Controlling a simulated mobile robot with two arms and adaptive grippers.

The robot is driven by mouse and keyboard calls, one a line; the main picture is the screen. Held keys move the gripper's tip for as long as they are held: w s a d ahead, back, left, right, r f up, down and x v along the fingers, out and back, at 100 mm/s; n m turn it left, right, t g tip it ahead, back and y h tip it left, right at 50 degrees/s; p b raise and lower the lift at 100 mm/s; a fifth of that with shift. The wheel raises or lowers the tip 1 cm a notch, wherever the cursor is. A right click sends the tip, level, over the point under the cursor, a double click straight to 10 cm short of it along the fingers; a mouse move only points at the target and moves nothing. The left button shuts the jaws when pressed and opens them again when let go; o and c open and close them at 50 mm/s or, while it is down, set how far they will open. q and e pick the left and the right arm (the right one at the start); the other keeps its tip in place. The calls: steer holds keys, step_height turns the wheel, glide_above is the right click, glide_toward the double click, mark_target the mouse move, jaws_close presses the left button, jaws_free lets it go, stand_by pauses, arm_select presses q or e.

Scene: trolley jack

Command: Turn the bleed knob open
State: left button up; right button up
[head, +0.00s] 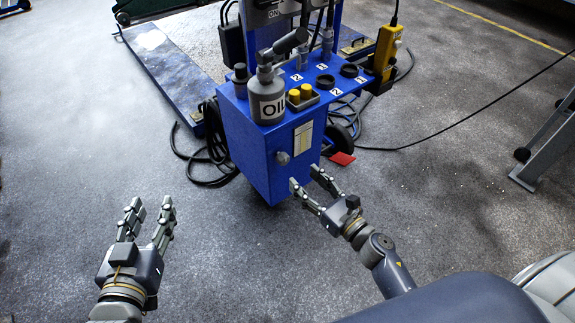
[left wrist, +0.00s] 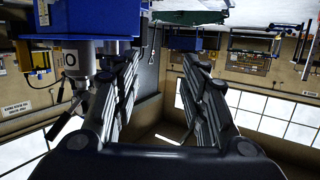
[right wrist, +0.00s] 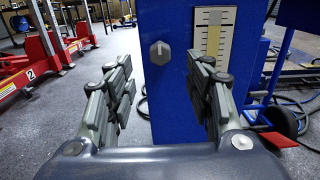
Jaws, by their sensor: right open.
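The bleed knob (head: 283,158) is a small grey knob on the front face of the blue cabinet (head: 250,165). In the right wrist view the knob (right wrist: 160,53) shows a pale pointer mark and sits beside a cream scale plate (right wrist: 212,35). My right gripper (head: 302,184) is open and empty in front of the cabinet, below and right of the knob in the head view. In the right wrist view the knob lies between its fingers (right wrist: 165,85), further off and apart from them. My left gripper (head: 152,205) is open and empty over the floor, left of the cabinet.
A grey OIL bottle (head: 267,97), yellow-capped items (head: 300,94) and black cups stand on the cabinet top. A yellow pendant (head: 385,55) hangs at its right. Dark hoses (head: 205,165) lie on the floor at the left. A red piece (head: 342,158) lies right. The floor in front is clear.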

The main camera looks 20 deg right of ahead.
mark_target(286, 161)
steer(key=x, duration=0.8)
steer(key=shift+w+a+f, duration=0.1)
steer(key=shift+w+a, duration=0.05)
steer(key=shift+w, duration=0.2)
steer(key=c, duration=1.1)
